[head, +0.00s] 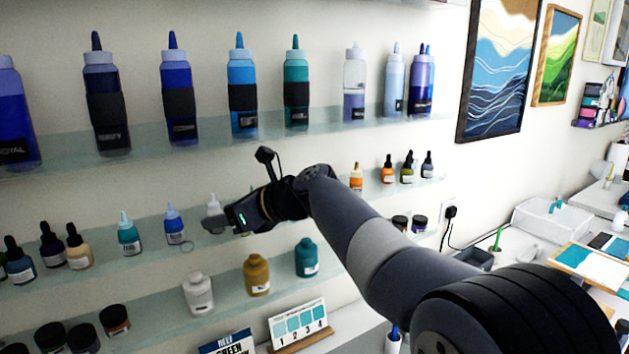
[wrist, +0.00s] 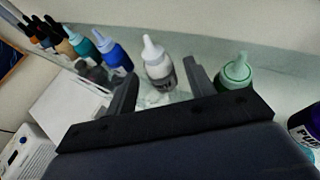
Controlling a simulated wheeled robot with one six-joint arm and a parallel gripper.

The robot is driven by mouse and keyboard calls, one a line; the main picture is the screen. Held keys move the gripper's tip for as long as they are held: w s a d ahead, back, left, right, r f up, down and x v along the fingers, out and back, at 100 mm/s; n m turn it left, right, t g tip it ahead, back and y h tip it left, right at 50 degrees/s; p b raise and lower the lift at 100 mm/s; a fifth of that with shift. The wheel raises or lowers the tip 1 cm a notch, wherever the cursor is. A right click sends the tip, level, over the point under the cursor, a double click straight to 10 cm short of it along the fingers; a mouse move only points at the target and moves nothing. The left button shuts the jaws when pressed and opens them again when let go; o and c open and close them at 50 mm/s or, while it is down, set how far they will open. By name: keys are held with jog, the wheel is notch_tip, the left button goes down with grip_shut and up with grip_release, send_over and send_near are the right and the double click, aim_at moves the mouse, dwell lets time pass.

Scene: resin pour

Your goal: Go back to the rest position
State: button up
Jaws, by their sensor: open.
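My gripper (head: 215,225) is in front of the middle glass shelf in the head view, pointing left. In the wrist view my gripper (wrist: 158,90) shows two dark fingers spread apart with nothing held between them. A white bottle (wrist: 158,65) stands beyond the fingers, roughly between their tips and apart from them as far as I can see. In the head view this white bottle (head: 215,212) is partly hidden behind my gripper. A blue bottle (head: 173,225) stands to its left; a green-capped bottle (wrist: 236,72) shows right of the fingers in the wrist view.
Large blue and teal bottles (head: 242,95) line the upper shelf (head: 330,133). White, mustard (head: 257,275) and teal jars stand on the lower shelf (head: 225,300). A numbered card (head: 298,324) stands below. The worktable at the right holds a tray (head: 592,264). Open air lies in front of the shelves.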

jog(key=shift+a+r, duration=0.15)
jog(key=shift+r, duration=0.4)
jog(key=shift+a+r, duration=0.15)
jog(key=shift+r, duration=0.35)
